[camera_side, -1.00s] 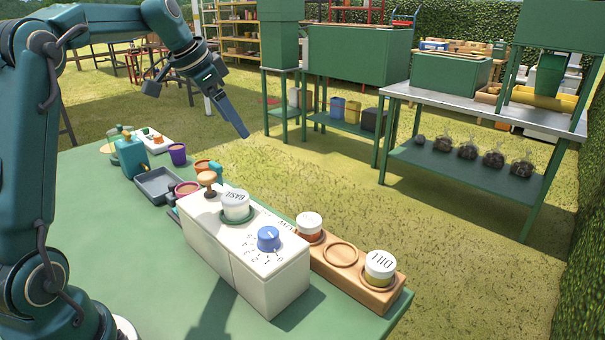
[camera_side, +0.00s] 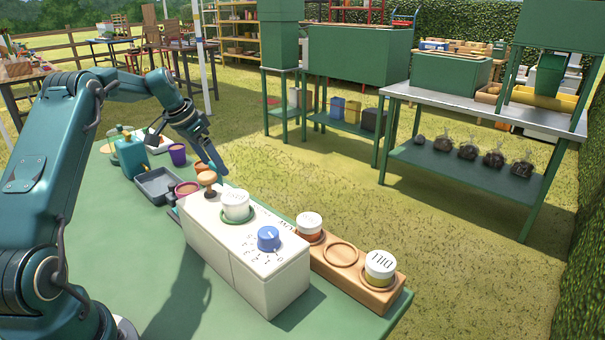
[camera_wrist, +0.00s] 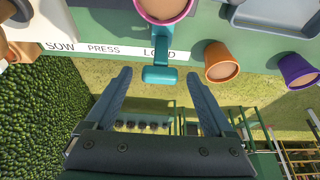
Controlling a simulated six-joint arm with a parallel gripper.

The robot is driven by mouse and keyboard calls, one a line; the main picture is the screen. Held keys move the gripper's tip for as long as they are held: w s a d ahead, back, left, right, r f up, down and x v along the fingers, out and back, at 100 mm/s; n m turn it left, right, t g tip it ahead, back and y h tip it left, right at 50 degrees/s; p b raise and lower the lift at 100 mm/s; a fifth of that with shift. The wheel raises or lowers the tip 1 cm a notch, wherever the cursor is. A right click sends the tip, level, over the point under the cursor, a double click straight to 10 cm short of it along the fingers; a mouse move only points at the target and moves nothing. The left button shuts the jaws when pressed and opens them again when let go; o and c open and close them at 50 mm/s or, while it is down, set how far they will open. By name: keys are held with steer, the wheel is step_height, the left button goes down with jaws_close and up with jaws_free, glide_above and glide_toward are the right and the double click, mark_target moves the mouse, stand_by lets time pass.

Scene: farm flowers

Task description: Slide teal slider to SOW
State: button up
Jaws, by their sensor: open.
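The teal slider (camera_wrist: 160,75) shows in the wrist view as a T-shaped handle across the LOAD label, covering part of that word. The label strip (camera_wrist: 135,51) reads SOW, PRESS, LOAD from left to right, with SOW at the far left. My gripper (camera_wrist: 159,73) is open, with one fingertip on each side of the slider's crossbar and a gap on both sides. In the side view my gripper (camera_side: 216,165) is low at the far end of the white box (camera_side: 262,280), and it hides the slider there.
A pink-rimmed pot (camera_wrist: 163,8) is just above the slider in the wrist view. An orange pot (camera_wrist: 220,62) and a purple pot (camera_wrist: 298,71) stand to the right. The box carries a wooden knob (camera_side: 207,178), a white-lidded jar (camera_side: 236,204) and a blue dial (camera_side: 268,238).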

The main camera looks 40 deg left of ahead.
jaws_close()
steer(key=d, duration=2)
steer(key=shift+d, duration=0.3)
jaws_free()
